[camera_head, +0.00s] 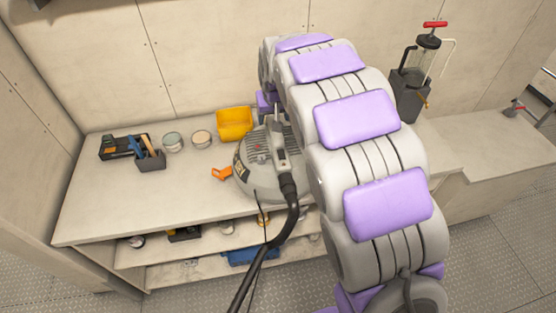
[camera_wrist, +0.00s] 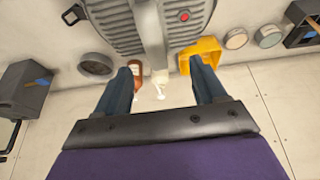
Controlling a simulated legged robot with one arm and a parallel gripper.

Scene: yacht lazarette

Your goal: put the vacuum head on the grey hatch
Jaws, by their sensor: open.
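The vacuum head (camera_head: 258,165) is a grey, ribbed, rounded body with a handle on top and a black hose (camera_head: 290,215) running down its front. It stands on the bench, partly hidden by my arm. Its ribbed top, with a red button, fills the upper middle of the wrist view (camera_wrist: 165,30). My gripper (camera_wrist: 165,85) is open, its two dark blue fingers apart, with the vacuum head beyond their tips and not held. In the head view my arm hides the gripper. I cannot make out a grey hatch in either view.
A yellow bin (camera_head: 235,124), two tins (camera_head: 173,142) and tool holders (camera_head: 150,158) stand left of the vacuum head, with an orange piece (camera_head: 221,173) near it. A brown bottle (camera_wrist: 136,72) is close to one finger. A pump (camera_head: 410,88) stands at the right. The bench's front left is clear.

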